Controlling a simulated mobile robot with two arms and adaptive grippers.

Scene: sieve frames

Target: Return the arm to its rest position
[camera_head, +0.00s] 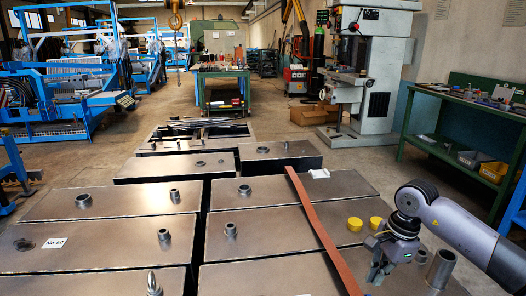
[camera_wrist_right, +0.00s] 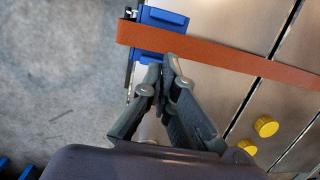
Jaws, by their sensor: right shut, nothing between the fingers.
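My right gripper (camera_head: 376,272) is at the lower right of the head view, above the near right steel box. Its arm comes in from the right edge. In the wrist view the right gripper (camera_wrist_right: 168,62) has its fingertips together with nothing between them. An orange-brown strap (camera_head: 322,228) runs lengthwise over the right-hand boxes. In the wrist view the strap (camera_wrist_right: 220,58) passes just beyond the fingertips, over a blue block (camera_wrist_right: 162,18). I cannot tell whether the fingertips touch the strap. My left gripper is not in view.
Two yellow caps (camera_head: 355,224) lie on a right-hand box near my right gripper. A metal cylinder (camera_head: 441,268) stands just right of it. Rows of steel boxes (camera_head: 108,203) fill the foreground. A green workbench (camera_head: 470,150) stands at right; a grey machine (camera_head: 370,75) stands behind.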

